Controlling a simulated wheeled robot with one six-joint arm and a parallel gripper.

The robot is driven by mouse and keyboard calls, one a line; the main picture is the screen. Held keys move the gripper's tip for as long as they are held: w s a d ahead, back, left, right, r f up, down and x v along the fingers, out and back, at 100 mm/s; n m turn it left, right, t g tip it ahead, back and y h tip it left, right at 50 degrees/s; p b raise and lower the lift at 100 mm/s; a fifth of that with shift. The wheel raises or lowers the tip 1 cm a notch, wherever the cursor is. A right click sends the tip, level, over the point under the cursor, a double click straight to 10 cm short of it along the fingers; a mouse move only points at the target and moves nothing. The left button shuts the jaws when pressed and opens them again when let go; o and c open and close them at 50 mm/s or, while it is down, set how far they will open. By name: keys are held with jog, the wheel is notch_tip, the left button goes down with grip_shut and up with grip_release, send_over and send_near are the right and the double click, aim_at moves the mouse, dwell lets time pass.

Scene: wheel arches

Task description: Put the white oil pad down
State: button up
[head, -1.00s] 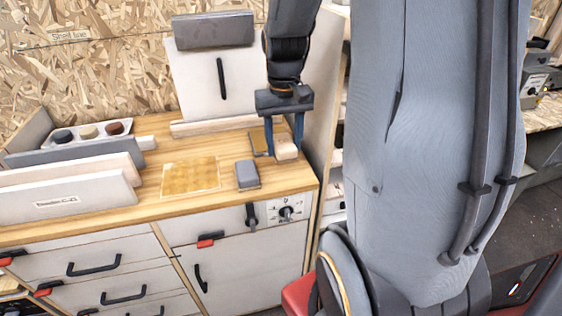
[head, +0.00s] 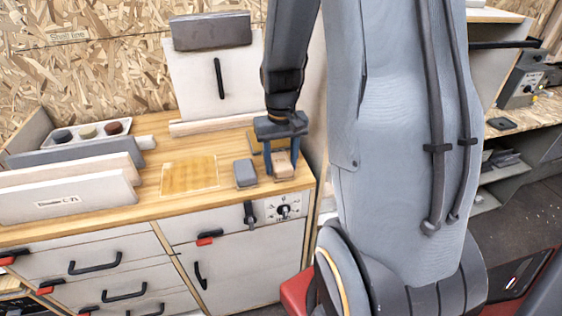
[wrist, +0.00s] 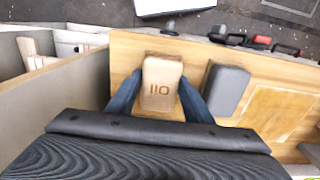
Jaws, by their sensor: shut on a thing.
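The white oil pad (head: 282,166) looks pale beige, and its top reads "OIL" upside down in the wrist view (wrist: 162,72). It is upright near the right end of the wooden worktop. My gripper (head: 282,172) points down with its two blue fingers shut on the pad's sides; it also shows in the wrist view (wrist: 160,98). The pad is at or just above the worktop surface (head: 218,203); I cannot tell if its underside touches. The fingers hide part of its sides.
A grey block (head: 246,173) stands just left of the pad, with a narrow gap. A yellowish square mat (head: 189,174) lies further left. A tray of round pots (head: 92,133) and standing pale boards (head: 65,192) are at the far left. A side panel (wrist: 52,105) borders the worktop's end.

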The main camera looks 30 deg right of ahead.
aim_at(279, 162)
jog(key=o, duration=0.9)
jog(key=shift+o, duration=0.2)
notch_tip(279, 162, up, 12)
jog(key=b, duration=0.2)
jog(key=s+a+f+n, duration=0.1)
jog(key=s+a+f, duration=0.2)
jog(key=a, duration=0.3)
jog(key=s+a+f+n+t, duration=0.1)
jog(key=s+a+f+n, duration=0.1)
jog(key=s+a+f, duration=0.2)
jog(key=a+f, duration=0.1)
jog(key=a, duration=0.2)
jog(key=shift+s, duration=0.25)
